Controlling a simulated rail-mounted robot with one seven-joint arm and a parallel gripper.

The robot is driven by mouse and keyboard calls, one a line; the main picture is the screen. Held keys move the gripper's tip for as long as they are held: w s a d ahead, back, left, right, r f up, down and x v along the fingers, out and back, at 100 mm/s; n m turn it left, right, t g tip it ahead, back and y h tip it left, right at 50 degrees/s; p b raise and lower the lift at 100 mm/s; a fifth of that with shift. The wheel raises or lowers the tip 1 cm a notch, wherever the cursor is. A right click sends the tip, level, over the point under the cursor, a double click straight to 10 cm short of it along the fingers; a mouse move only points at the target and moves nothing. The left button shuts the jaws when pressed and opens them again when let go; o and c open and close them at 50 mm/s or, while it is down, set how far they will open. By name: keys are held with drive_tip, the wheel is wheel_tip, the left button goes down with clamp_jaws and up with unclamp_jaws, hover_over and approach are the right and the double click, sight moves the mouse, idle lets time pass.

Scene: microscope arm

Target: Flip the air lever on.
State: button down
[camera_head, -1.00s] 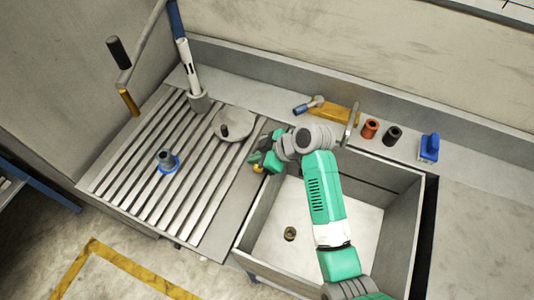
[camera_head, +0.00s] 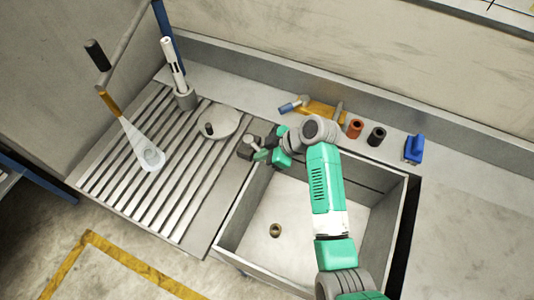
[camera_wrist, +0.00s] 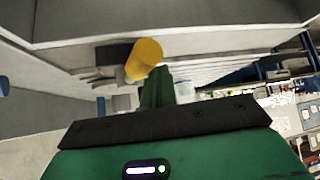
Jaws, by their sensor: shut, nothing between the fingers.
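My gripper (camera_head: 263,155) is shut and empty at the left rim of the sink, beside a small dark block with a pale rod (camera_head: 249,143). In the wrist view its green fingers (camera_wrist: 157,88) point at a yellow cylinder (camera_wrist: 145,58), which seems to be the lever's end, with a dark block (camera_wrist: 112,52) beside it. I cannot tell whether they touch. At the left, a yellow nozzle (camera_head: 110,102) on a bent pipe sends a pale see-through cone (camera_head: 135,135) down onto the slatted board, around a small round piece (camera_head: 150,157).
The open sink (camera_head: 300,215) lies under my arm. A grey disc (camera_head: 217,123) and a white stick in a grey holder (camera_head: 185,98) stand on the slatted board. An orange cup (camera_head: 355,128), a black cup (camera_head: 377,136) and a blue block (camera_head: 414,149) stand on the back ledge.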

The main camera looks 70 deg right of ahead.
drive_tip(key=shift+s+d, duration=0.2)
drive_tip(key=shift+d, duration=0.05)
drive_tip(key=shift+s+d+f, duration=0.1)
drive_tip(key=shift+s+d, duration=0.05)
idle(0.5)
wheel_tip(320, 180, up, 8)
drive_tip(key=d+p, duration=0.2)
drive_tip(key=shift+s+p, duration=0.3)
drive_tip(key=shift+s, duration=0.1)
idle(0.6)
